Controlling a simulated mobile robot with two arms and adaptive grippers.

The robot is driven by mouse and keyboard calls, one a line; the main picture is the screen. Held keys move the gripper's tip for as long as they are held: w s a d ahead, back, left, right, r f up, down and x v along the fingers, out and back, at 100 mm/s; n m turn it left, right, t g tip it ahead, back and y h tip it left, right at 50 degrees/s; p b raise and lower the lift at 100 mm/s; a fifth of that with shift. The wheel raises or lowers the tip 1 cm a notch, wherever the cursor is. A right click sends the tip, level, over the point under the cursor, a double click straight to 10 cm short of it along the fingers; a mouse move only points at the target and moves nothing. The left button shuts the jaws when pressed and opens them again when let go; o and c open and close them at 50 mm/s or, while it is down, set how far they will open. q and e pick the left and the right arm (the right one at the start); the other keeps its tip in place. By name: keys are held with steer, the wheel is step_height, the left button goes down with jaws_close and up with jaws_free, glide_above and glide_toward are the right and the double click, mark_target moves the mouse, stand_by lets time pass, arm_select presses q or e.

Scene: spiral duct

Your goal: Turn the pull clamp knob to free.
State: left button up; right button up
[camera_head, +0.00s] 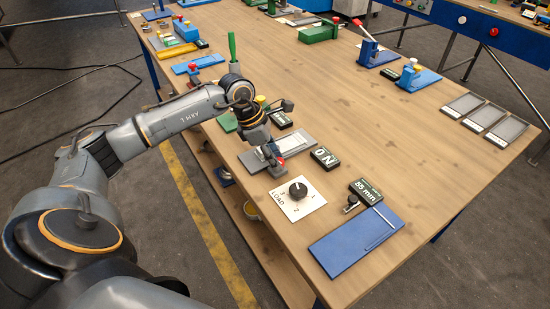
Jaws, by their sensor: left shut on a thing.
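My left gripper (271,154) reaches down over the grey plate (252,162) at the table's near left edge. Its fingers are shut on a small part with red (281,162) showing at the fingertips; this may be the pull clamp knob, but the fingers hide most of it. I cannot read which way it is turned. A pale strip lies along the grey plate. My right gripper is not in view.
An ON sign (324,157) and a white LOAD dial plate (310,204) with a black knob (298,190) are close by. A 55 mm sign (366,191), a small black-topped post (351,203) and a blue plate (357,241) lie nearer. The table's middle (350,110) is clear.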

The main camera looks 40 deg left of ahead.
arm_select(q)
steer(key=n+b, duration=0.1)
steer(key=n, duration=0.1)
steer(key=n+t+y+b, duration=0.1)
steer(key=n, duration=0.1)
steer(key=shift+s+d+f+n, duration=0.1)
steer(key=shift+d+n, duration=0.05)
steer(key=shift+n, duration=0.15)
steer(key=n+y+b, duration=0.1)
steer(key=n, duration=0.1)
steer(key=n+t+y+b, duration=0.1)
steer(key=n+b, duration=0.1)
steer(key=shift+d, duration=0.2)
steer(key=n+y+b, duration=0.1)
steer(key=n+b, duration=0.1)
steer(key=n, duration=0.2)
steer(key=shift+d, duration=0.1)
steer(key=shift+n+y+b, duration=0.65)
steer(key=shift+n+y, duration=0.15)
steer(key=shift+n, duration=0.7)
steer(key=o, duration=1.1)
steer(key=shift+g, duration=0.3)
steer(key=shift+o, duration=0.2)
